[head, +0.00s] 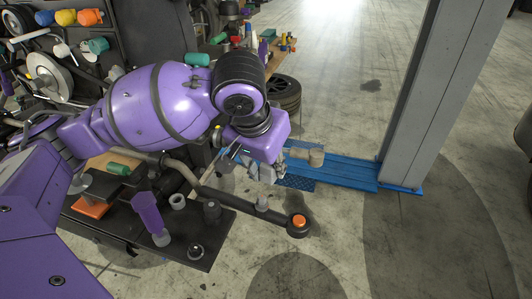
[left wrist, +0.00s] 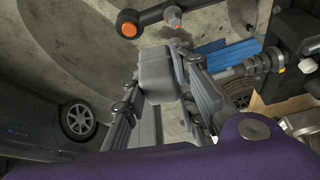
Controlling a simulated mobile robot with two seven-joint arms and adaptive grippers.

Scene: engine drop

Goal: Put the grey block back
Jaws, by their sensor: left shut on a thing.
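My left gripper (left wrist: 160,95) is shut on the grey block (left wrist: 155,70) in the left wrist view. The block sits between the two fingers, with its near face toward the camera. In the head view the same gripper (head: 262,170) hangs past the right side of the dark bench, near the blue lift base. There the block is mostly hidden by the wrist and fingers, and I cannot make out its shape. My right gripper is not in view.
A dark bench top (head: 215,255) carries several small parts. A bar with an orange-capped end (head: 299,222) sticks out past its edge. A grey lift post (head: 425,90) stands on a blue base (head: 345,172). A tyre (head: 285,95) lies behind my wrist. Open concrete floor is at the right.

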